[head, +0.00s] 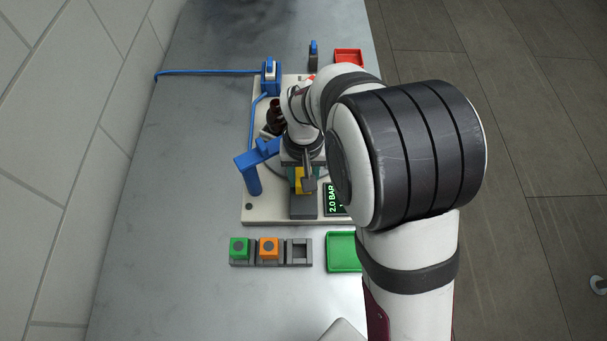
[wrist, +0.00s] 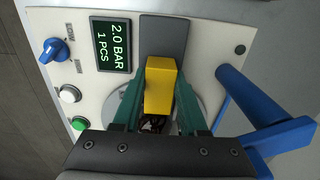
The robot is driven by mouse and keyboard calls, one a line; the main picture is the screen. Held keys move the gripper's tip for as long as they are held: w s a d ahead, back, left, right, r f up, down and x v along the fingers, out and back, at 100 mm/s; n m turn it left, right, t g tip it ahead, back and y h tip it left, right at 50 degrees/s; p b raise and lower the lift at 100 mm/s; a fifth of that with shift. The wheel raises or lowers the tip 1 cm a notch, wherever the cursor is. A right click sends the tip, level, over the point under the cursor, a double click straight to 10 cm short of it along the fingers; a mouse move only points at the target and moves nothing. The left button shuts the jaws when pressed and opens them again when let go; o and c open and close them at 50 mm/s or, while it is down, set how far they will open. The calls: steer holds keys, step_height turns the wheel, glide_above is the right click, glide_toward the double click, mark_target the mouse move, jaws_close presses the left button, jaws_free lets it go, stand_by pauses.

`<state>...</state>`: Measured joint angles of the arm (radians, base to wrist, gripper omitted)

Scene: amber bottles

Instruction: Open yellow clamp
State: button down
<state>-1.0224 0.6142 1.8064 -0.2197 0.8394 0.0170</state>
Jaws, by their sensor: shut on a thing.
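The yellow clamp (wrist: 161,86) is a block seen in the middle of the wrist view, next to a grey block (wrist: 163,34). My gripper (wrist: 152,98) has its two green fingers on either side of the yellow clamp and is shut on it. In the head view a small part of the yellow clamp (head: 299,183) shows below my gripper (head: 303,176), above the grey block. A dark brown bottle (head: 276,116) stands behind, partly hidden by my arm. What lies under the clamp is mostly hidden.
A display (wrist: 114,46) reads 2.0 BAR, 1 PCS. A blue knob (wrist: 55,49), a white button (wrist: 69,93) and a green button (wrist: 79,124) sit beside it. A blue post with an arm (head: 252,177) stands left of the clamp. Green (head: 342,252) and red (head: 348,56) trays lie apart.

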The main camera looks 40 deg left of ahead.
stand_by(0.6)
steer(key=shift+s+d, duration=1.2)
steer(key=shift+s, duration=0.05)
steer(key=shift+c, duration=2.2)
jaws_free()
step_height(320, 180, up, 16)
